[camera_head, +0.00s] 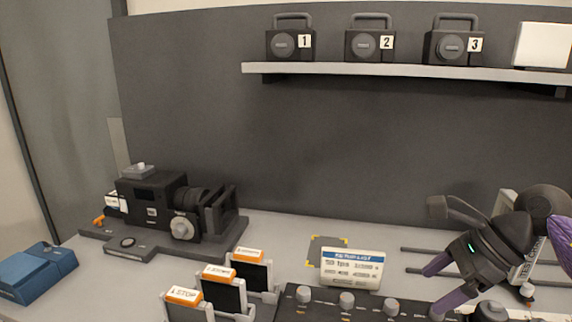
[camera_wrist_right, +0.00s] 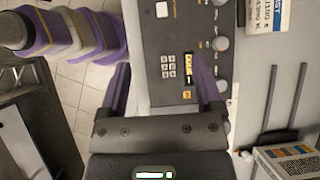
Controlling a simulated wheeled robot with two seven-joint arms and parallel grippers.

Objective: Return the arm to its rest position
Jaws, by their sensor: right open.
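My right gripper (camera_head: 433,289) is at the lower right of the head view, over the right end of the black control panel (camera_head: 325,304). Its purple fingers are apart with nothing between them. In the right wrist view the open fingers (camera_wrist_right: 160,80) frame part of the panel's face (camera_wrist_right: 165,35), with small keys and a lit yellow display beyond them. I cannot tell whether a fingertip touches the panel. My left gripper does not show.
A white-and-blue card (camera_head: 352,268) stands behind the panel. Several orange-topped holders (camera_head: 250,272) are left of it. A black camera rig (camera_head: 165,215) stands at the back left, with a blue box (camera_head: 38,272) nearby. A wall shelf (camera_head: 400,72) bears numbered black cases.

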